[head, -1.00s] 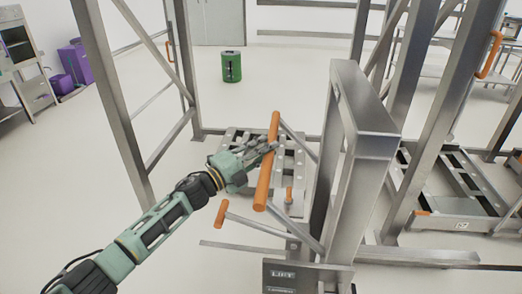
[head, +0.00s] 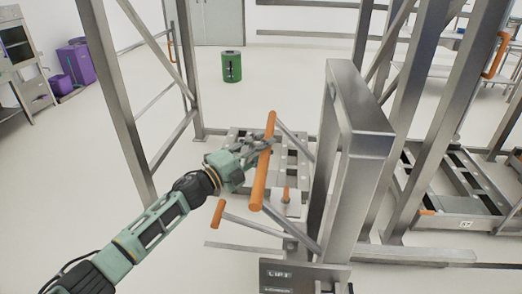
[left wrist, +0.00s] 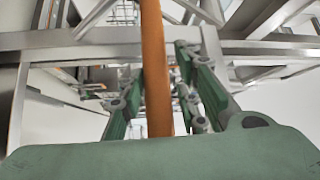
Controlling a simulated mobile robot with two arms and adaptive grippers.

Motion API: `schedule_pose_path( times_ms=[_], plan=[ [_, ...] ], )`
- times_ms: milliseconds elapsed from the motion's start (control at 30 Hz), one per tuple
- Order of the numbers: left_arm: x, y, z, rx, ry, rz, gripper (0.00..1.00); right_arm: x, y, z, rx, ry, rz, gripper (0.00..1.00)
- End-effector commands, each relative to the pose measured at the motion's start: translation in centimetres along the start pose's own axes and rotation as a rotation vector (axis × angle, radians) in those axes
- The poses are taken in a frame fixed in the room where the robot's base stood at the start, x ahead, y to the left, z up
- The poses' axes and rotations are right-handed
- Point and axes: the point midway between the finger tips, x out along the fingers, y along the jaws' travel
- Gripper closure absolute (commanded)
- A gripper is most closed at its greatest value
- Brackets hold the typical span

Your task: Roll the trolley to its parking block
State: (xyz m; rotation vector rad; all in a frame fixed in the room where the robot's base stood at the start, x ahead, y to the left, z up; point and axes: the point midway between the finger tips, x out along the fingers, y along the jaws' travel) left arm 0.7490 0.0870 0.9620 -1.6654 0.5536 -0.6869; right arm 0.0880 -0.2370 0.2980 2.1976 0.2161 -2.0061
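An orange bar handle (head: 263,165) slants up beside a grey metal post (head: 352,150) with a "LIFT" label plate at its foot. No parking block can be clearly identified. My right gripper is not in view.
A slotted grey platform (head: 297,160) lies low behind the bar. Tall steel frame legs (head: 115,90) stand at left and right. A low numbered metal frame (head: 462,222) is on the right floor. A green bin (head: 232,68) stands at the back. The left floor is largely clear.

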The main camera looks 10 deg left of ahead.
Motion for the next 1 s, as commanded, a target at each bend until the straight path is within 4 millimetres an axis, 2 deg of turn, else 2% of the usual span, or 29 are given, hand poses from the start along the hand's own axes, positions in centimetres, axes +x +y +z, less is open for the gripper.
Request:
schedule_pose_path(
  times_ms=[33, 133, 433, 533, 667, 1000],
  plan=[
    [0.2, -0.4, -0.2, 0.0, 0.005, -0.007, 0.66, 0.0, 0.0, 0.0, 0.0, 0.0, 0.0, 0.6],
    [0.1, -0.2, -0.2, -0.002, 0.005, -0.004, 0.58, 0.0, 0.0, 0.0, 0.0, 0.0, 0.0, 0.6],
    [-0.1, 0.2, -0.2, -0.004, 0.005, 0.002, 0.58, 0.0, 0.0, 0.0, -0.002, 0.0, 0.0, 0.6],
    [-0.8, 0.3, -0.1, -0.004, 0.004, 0.003, 0.58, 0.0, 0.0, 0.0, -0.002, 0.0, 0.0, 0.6],
    [-2.8, 0.4, -0.1, -0.004, 0.004, 0.005, 0.58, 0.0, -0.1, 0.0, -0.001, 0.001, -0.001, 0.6],
    [-9.7, 0.2, -0.2, -0.004, 0.005, 0.003, 0.58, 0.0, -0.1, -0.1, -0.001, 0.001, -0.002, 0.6]
  ],
)
